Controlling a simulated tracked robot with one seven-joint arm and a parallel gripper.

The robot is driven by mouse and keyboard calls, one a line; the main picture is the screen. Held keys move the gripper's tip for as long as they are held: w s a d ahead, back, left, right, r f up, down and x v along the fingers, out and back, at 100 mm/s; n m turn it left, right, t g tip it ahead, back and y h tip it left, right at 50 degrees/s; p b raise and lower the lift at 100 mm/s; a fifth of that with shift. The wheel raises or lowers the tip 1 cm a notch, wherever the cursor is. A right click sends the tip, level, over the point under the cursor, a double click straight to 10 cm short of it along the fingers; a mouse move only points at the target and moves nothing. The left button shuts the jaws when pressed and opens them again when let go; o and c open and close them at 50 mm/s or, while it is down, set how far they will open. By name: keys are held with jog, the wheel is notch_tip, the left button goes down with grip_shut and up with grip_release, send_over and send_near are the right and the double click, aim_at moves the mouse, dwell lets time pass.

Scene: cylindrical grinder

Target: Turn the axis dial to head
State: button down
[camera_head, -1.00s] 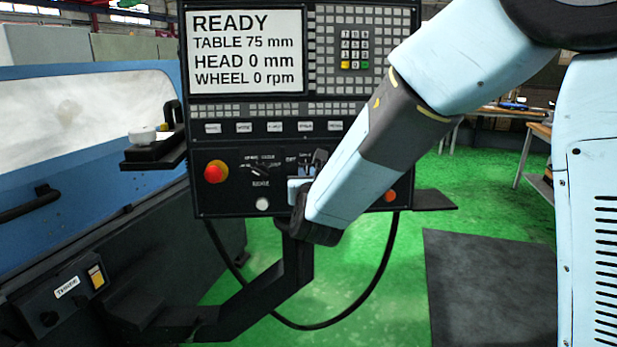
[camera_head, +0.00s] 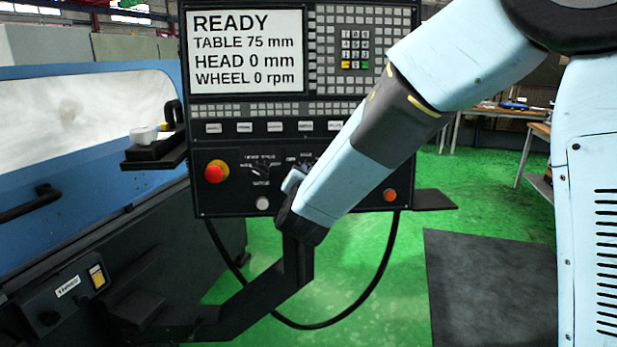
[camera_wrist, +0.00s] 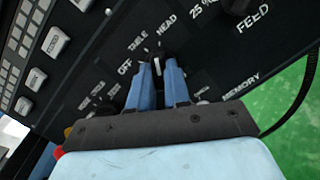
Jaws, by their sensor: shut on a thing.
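The axis dial (camera_wrist: 156,58) shows in the wrist view as a small dark knob with a white mark, on the black control panel. The labels OFF, TABLE and HEAD are printed around it. My gripper (camera_wrist: 157,73) has its two blue fingers on either side of the knob, shut on it. I cannot tell for sure which label the mark points at. In the head view my arm hides the dial and most of my gripper. The screen (camera_head: 246,50) reads READY, TABLE 75 mm, HEAD 0 mm, WHEEL 0 rpm.
A second dial (camera_head: 262,169) sits to the left, with a red emergency button (camera_head: 214,172) beyond it and a white button (camera_head: 262,203) below. An orange button (camera_head: 390,195) is at the right. The FEED label (camera_wrist: 252,20) is at the upper right in the wrist view.

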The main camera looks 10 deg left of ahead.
jog(key=shift+d+m, duration=0.1)
jog(key=shift+m, duration=0.6)
jog(key=c, duration=1.1)
grip_release()
jog(key=v, duration=1.3)
jog(key=shift+s, duration=0.4)
